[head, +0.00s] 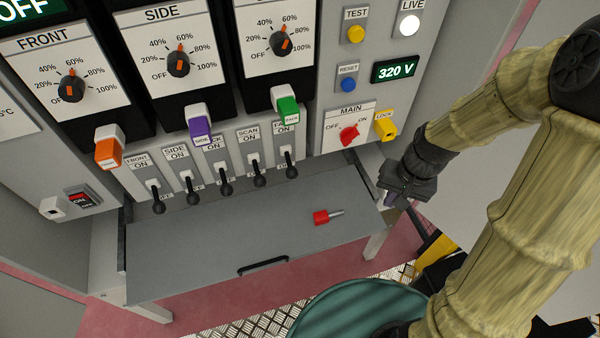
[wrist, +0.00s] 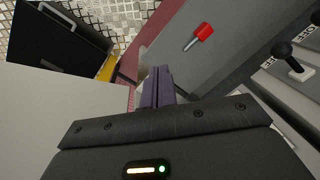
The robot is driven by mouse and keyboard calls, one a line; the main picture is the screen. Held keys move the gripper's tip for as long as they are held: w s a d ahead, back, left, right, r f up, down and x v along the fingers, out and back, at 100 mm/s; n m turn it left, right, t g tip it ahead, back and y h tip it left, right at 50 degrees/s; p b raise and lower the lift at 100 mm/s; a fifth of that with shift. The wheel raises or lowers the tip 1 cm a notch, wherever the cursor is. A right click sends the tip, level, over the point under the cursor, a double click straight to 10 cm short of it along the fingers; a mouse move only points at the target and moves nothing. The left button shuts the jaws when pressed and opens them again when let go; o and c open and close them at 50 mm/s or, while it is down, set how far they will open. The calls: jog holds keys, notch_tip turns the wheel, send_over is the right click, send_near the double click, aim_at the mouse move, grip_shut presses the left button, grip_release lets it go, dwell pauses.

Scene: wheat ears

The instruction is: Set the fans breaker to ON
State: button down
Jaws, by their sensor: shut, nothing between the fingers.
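The fans breaker (head: 291,168) is the rightmost of a row of black toggle levers in the head view. My gripper (head: 391,198) is shut and empty, to the right of the levers and below the MAIN switch, apart from the panel. In the wrist view, my purple fingers (wrist: 157,87) are together. A black lever on a white plate (wrist: 283,51) shows at the upper right there; I cannot tell which breaker it is.
A grey shelf (head: 190,260) juts out below the levers. A red-handled tool (head: 322,217) lies on it, also visible in the wrist view (wrist: 204,31). Orange (head: 108,152), purple (head: 200,130) and green (head: 287,110) plugs stick out above the levers. A yellow lock (head: 386,127) sits near my gripper.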

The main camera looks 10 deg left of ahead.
jog(key=w+a+f+m+g+y+b, duration=0.1)
jog(key=w+a+f+g+y+b, duration=0.15)
jog(key=a+f, duration=0.4)
jog(key=m+y+b, duration=0.4)
jog(key=y, duration=0.6)
send_near(290, 165)
notch_tip(290, 165, down, 3)
jog(key=w+d, duration=0.1)
jog(key=d, duration=0.1)
jog(key=shift+w+d, duration=0.15)
jog(key=x, duration=1)
jog(key=shift+f+p, duration=0.15)
jog(key=shift+p, duration=0.15)
